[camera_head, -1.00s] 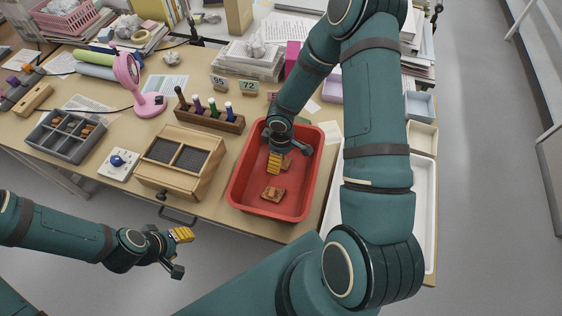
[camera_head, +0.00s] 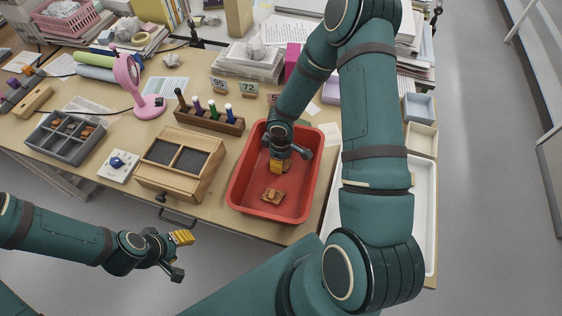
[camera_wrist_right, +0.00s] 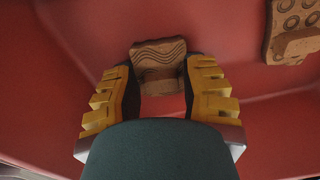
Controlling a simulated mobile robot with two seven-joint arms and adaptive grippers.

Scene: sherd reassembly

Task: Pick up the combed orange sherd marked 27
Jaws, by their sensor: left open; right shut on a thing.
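The combed orange sherd (camera_wrist_right: 160,58) shows in the right wrist view with wavy lines across its face; no number 27 can be read on it. My right gripper (camera_wrist_right: 165,92) is shut on this sherd, a yellow-padded finger on each side. In the head view, my right gripper (camera_head: 279,167) is down inside the red tray (camera_head: 236,190), and mostly hides the held sherd. A second sherd (camera_head: 272,196) lies apart on the tray floor; it also shows in the right wrist view with stamped circles (camera_wrist_right: 293,28). My left gripper (camera_head: 180,255) is open and empty, off the table's front edge.
A wooden box with dark pads (camera_head: 165,185) stands left of the tray, with a rack of tools (camera_head: 208,118) behind it. A grey compartment tray (camera_head: 50,150) holds sherds at the left. A white tray (camera_head: 425,220) lies to the right, partly behind my right arm.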

